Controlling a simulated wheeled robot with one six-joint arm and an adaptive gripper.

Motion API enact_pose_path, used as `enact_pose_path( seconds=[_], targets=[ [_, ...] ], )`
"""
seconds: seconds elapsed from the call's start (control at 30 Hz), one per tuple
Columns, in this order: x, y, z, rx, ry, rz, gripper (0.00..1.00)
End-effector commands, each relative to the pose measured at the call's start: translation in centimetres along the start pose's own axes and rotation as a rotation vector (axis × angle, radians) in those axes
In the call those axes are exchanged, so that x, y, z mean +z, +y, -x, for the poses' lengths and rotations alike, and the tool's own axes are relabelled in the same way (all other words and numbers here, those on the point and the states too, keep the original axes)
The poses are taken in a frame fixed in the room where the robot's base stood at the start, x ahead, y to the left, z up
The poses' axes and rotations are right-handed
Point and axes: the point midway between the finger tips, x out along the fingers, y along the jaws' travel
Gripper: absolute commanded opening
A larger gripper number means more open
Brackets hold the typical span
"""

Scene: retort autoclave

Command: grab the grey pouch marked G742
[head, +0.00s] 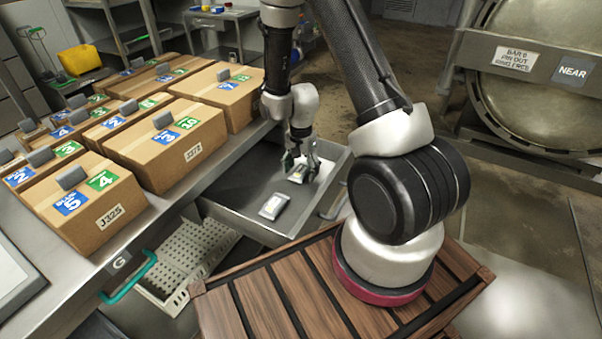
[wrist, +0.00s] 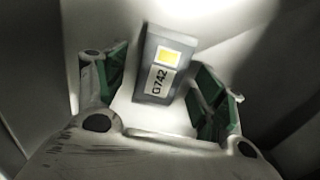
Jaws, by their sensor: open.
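The grey pouch marked G742 (wrist: 163,64) lies between the two fingers of my gripper (wrist: 157,88) in the wrist view, with a yellow square above its white label. The fingers, with green pads, stand apart on either side of it. In the head view my gripper (head: 300,172) reaches down into an open grey drawer (head: 247,217), over a pouch (head: 298,174) that it partly hides. A second grey pouch (head: 273,206) lies nearer in the same drawer, clear of the gripper; its marking is too small to read.
Cardboard boxes (head: 92,208) with blue and green number labels stand on the steel bench to the left. A white perforated basket (head: 187,262) sits below the bench. The drawer walls rise around the gripper. A large round autoclave door (head: 550,75) is at the right.

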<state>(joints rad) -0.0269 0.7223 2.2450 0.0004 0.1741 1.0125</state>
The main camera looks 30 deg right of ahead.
Motion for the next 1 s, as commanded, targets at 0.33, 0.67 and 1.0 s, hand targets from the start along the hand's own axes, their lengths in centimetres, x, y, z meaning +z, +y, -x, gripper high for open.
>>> enact_pose_path(
  seconds=[0.33,0.67,1.0],
  targets=[
    [0.0,0.0,0.0,0.0,0.0,0.0,0.2],
    [0.0,-0.1,0.4,-0.001,0.001,0.001,0.2],
    [-0.1,-0.1,6.2,-0.005,0.003,0.001,0.2]
  ],
)
